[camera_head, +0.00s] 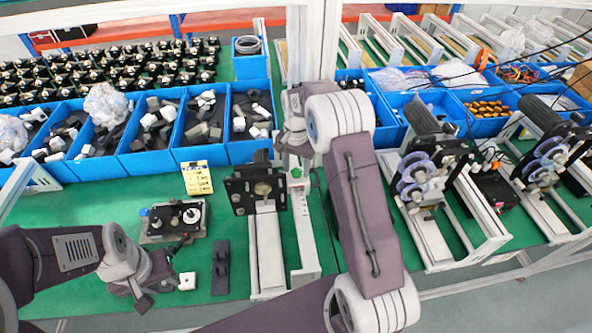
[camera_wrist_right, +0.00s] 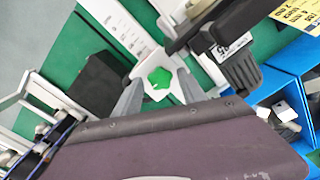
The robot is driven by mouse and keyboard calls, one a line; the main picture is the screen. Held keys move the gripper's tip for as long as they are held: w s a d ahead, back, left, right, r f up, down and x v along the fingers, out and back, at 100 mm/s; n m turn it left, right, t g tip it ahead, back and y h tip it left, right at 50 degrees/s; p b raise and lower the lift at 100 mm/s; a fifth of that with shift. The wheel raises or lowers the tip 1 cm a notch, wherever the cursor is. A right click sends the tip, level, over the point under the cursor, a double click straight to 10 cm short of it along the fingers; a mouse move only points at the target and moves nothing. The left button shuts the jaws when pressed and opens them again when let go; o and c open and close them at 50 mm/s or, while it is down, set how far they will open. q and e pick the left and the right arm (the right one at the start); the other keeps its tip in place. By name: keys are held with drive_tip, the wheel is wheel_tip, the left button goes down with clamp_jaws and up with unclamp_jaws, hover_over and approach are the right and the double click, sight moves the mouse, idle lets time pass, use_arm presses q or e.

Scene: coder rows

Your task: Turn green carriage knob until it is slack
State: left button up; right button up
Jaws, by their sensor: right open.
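The green carriage knob (camera_wrist_right: 160,78) shows in the right wrist view against a white carriage part, beside a white rail with printed markings (camera_wrist_right: 118,28). My right gripper (camera_wrist_right: 160,90) is open. Its two grey fingers lie either side of the knob in this view; I cannot tell whether they touch it.
A black plate with a brass-coloured part (camera_head: 258,188) stands left of the rail. A fixture with round knobs (camera_head: 175,219), a dark flat part (camera_head: 220,268) and a yellow label (camera_head: 197,178) lie further left. Blue bins (camera_head: 150,163) line the back. Motor assemblies (camera_head: 425,165) stand right.

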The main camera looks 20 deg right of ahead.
drive_tip(key=shift+f, duration=0.1)
drive_tip(key=c, duration=0.3)
clamp_jaws()
drive_tip(key=shift+r+n+p, duration=0.25)
drive_tip(key=shift+n+p, duration=0.25)
drive_tip(key=shift+n, duration=0.5)
drive_tip(key=shift+n+p, duration=0.35)
drive_tip(key=shift+n, duration=0.75)
drive_tip(key=n+p, duration=0.1)
drive_tip(key=n, duration=0.3)
drive_tip(key=shift+f+n, duration=0.15)
drive_tip(key=shift+n, duration=0.95)
